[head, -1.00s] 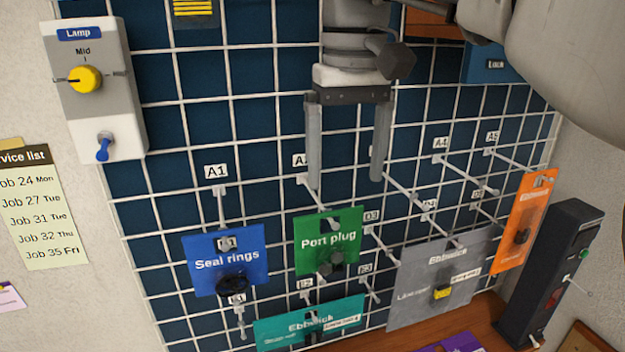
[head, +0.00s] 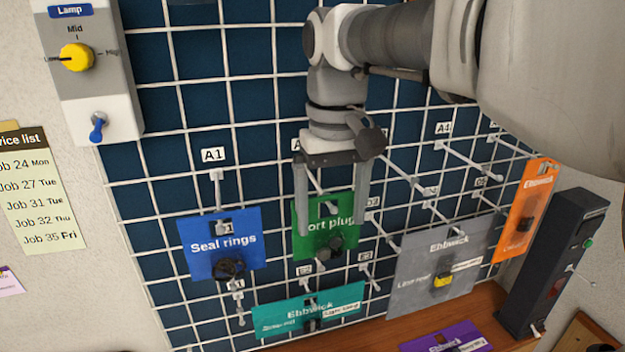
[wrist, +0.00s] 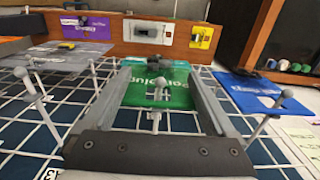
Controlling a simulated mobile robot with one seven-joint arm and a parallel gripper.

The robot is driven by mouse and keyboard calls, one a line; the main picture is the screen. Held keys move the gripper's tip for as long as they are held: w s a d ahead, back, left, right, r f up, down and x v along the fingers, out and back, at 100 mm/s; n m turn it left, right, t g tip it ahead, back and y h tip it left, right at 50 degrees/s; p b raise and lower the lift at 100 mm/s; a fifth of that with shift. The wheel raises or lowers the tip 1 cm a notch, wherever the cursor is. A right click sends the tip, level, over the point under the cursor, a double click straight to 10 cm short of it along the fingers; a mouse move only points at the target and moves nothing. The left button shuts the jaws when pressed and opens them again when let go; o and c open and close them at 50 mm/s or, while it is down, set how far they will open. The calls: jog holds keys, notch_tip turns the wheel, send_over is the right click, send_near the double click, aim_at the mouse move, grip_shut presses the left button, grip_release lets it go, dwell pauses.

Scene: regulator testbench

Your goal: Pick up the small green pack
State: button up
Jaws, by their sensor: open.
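The small green pack (head: 340,243), labelled "Port plug", hangs on a peg of the wire grid, in the A2 column. My gripper (head: 331,222) is open and points down at the pack. Its fingers overlap the pack's left and right edges in the head view. In the wrist view the green pack (wrist: 160,92) shows between the two fingers (wrist: 160,85), with the ball-tipped peg (wrist: 158,95) in front of it. Nothing is in the jaws. I cannot tell whether the fingers touch the pack.
A blue "Seal rings" pack (head: 205,250) hangs to the left, a teal pack (head: 285,317) below, a grey pack (head: 420,283) and an orange pack (head: 513,235) to the right. Several bare pegs, such as the one at A4 (head: 470,158), stick out nearby.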

aim_at(332, 237)
notch_tip(332, 237, down, 6)
jog(key=shift+r, duration=0.1)
grip_shut()
dwell(0.6)
jog(key=shift+r, duration=0.45)
jog(key=shift+s+r+b, duration=0.15)
jog(key=shift+r+b, duration=0.15)
jog(key=shift+b, duration=0.05)
jog(key=s+d+b, duration=0.1)
jog(key=s+d, duration=0.1)
jog(key=s, duration=0.6)
jog(key=s+d+b, duration=0.1)
jog(key=s+d, duration=0.2)
jog(key=s, duration=0.6)
